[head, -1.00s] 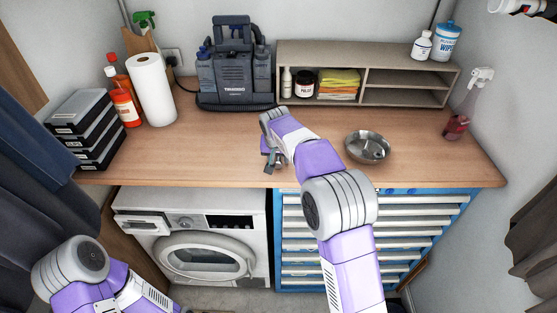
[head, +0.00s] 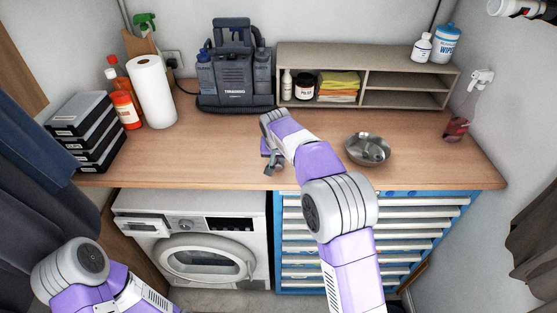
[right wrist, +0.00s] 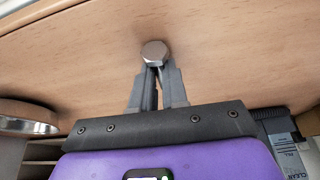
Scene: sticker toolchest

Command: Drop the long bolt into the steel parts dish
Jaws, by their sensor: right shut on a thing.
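The steel parts dish (head: 355,158) is a round, shiny bowl on the wooden worktop, right of my right gripper. Some small metal parts seem to lie inside. Its rim shows at the left edge of the right wrist view (right wrist: 28,126). My right gripper (head: 271,168) is over the front part of the worktop, left of the dish and apart from it. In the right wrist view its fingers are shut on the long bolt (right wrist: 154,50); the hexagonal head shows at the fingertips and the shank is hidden. My left arm is at the lower left, its gripper out of view.
A grey shelf unit (head: 408,62) and a dark machine (head: 235,72) stand along the back. A paper roll (head: 153,90), orange bottles and stacked black cases (head: 85,131) are at the left. The middle worktop is clear. A blue drawer chest is below.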

